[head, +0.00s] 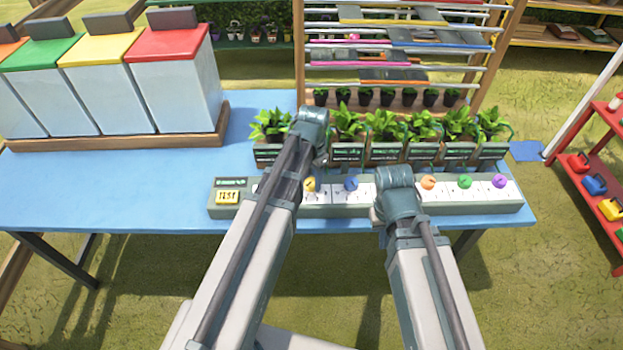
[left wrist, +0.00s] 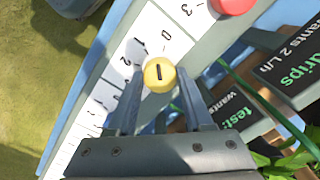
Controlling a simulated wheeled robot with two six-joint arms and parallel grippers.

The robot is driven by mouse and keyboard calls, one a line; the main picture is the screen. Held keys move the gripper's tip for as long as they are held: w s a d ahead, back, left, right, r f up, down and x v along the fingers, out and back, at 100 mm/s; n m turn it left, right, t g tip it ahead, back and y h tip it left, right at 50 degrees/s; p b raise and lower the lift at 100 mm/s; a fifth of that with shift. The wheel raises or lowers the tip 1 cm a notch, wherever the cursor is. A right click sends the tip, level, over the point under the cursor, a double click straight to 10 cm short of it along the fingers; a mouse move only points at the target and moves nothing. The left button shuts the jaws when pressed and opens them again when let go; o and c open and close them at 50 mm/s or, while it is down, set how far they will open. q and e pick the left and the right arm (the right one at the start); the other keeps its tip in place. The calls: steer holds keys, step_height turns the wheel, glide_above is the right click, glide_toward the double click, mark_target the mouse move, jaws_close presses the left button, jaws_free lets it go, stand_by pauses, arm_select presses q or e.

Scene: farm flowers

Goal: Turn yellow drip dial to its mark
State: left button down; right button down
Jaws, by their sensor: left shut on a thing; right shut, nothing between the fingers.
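The yellow drip dial (head: 309,184) is a small round knob on the long grey control strip (head: 240,211). In the left wrist view the yellow dial (left wrist: 160,74) has a short black line on its face, and the white scale plate (left wrist: 133,52) beside it shows 0, 1 and 2. My left gripper (left wrist: 159,76) is shut on the dial, one finger on each side. In the head view my left arm's end (head: 312,130) hides its fingers. My right gripper (head: 395,190) hangs over the strip between the blue and orange dials, its fingers hidden.
Blue (head: 351,183), orange (head: 428,182), green (head: 465,181) and purple (head: 499,181) dials sit along the strip. A red dial (left wrist: 235,4) is next to the yellow one. Potted plants (head: 384,125) with signs stand close behind. Lidded bins (head: 175,90) stand at the left.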

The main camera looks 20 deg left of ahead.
arm_select(q)
steer(key=n, duration=0.4)
steer(key=shift+n, duration=0.3)
steer(key=n, duration=0.5)
steer(key=shift+n, duration=0.3)
steer(key=n, duration=0.5)
steer(key=shift+n, duration=2.7)
steer(key=shift+c, duration=1.4)
jaws_free()
